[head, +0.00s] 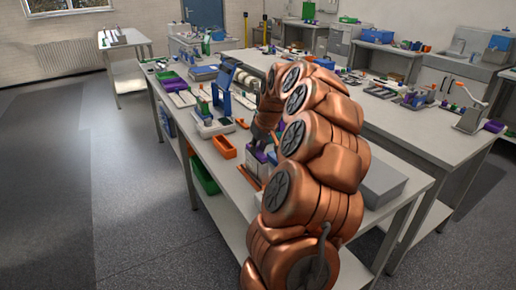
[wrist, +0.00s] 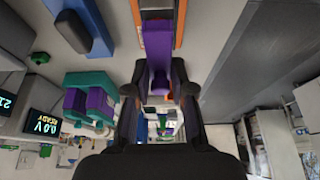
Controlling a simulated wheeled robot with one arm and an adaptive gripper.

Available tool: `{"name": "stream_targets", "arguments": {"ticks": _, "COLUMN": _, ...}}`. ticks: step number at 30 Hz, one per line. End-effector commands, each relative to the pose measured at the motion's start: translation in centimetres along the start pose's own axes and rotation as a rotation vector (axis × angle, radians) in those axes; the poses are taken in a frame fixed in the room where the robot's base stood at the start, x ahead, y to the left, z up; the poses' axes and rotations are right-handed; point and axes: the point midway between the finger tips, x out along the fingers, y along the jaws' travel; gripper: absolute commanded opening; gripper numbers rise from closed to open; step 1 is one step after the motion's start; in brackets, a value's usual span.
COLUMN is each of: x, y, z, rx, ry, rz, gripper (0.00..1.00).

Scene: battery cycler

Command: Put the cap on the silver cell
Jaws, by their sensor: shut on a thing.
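My gripper (wrist: 158,92) shows in the wrist view with its two dark fingers on either side of a purple piece (wrist: 158,42). The fingers are closed on this piece, and its narrow end lies between them. I cannot tell whether it is the cap. In the head view my copper-coloured arm hides most of the gripper, and a small purple part (head: 260,156) shows beside the arm over the bench. I cannot pick out the silver cell for certain in either view.
In the head view, an orange tray (head: 223,147) and a blue-framed device (head: 223,85) stand on the bench. Open floor lies left.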

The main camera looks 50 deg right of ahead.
Motion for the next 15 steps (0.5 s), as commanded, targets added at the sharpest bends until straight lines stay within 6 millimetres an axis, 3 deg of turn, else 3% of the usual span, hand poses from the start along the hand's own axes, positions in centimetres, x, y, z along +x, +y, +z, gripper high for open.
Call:
{"name": "stream_targets", "arguments": {"ticks": 11, "x": 0.01, "y": 0.00, "z": 0.00, "rx": 0.000, "ry": 0.000, "rz": 0.000, "gripper": 0.04}}
{"name": "stream_targets", "arguments": {"ticks": 12, "x": 0.02, "y": 0.00, "z": 0.01, "rx": 0.000, "ry": 0.000, "rz": 0.000, "gripper": 0.25}}
{"name": "stream_targets", "arguments": {"ticks": 15, "x": 0.02, "y": 0.00, "z": 0.01, "rx": 0.000, "ry": 0.000, "rz": 0.000, "gripper": 0.36}}
